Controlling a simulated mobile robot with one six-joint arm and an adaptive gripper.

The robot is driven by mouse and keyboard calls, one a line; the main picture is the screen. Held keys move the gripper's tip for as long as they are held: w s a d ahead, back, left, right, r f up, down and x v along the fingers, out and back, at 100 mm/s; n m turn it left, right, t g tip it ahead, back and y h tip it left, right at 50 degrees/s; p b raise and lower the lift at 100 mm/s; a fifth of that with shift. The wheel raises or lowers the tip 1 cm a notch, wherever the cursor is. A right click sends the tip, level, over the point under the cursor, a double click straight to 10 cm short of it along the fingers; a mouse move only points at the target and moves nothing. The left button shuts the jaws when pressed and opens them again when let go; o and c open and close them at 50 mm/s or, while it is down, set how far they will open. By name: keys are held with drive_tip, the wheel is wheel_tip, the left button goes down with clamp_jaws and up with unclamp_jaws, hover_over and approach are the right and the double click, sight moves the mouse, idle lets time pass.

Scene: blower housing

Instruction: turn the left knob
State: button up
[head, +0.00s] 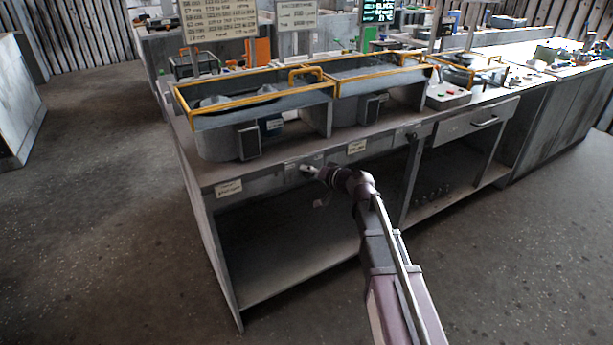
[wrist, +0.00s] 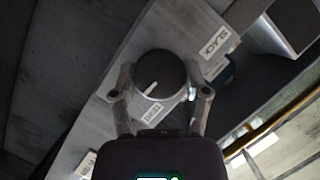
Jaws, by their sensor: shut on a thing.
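The left knob (wrist: 163,68) is a dark round knob with a pale pointer line on the lower part of its face. In the wrist view it stands between the two fingers of my gripper (wrist: 160,78), which is shut on its sides. A SLACK label (wrist: 215,42) is at the upper right of the knob. A second label (wrist: 154,113), apparently TIGHT, is below it, and the pointer line lies on that side. In the head view my gripper (head: 310,169) is at the front rail of the bench; the knob is mostly hidden there.
Two grey blower housings with yellow rails (head: 225,135) (head: 365,95) stand on the bench (head: 206,177). Another small knob (head: 412,134) is farther right on the front rail, near a drawer (head: 475,122). The floor in front is clear.

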drive_tip(key=shift+s+f+m+y+b, duration=0.1)
drive_tip(key=shift+s+m+y+b, duration=0.1)
drive_tip(key=shift+m+y+b, duration=0.7)
drive_tip(key=shift+m, duration=0.3)
drive_tip(key=o, duration=1.1)
drive_tip(key=shift+o, duration=0.2)
drive_tip(key=shift+w, duration=0.1)
drive_tip(key=shift+d, duration=0.1)
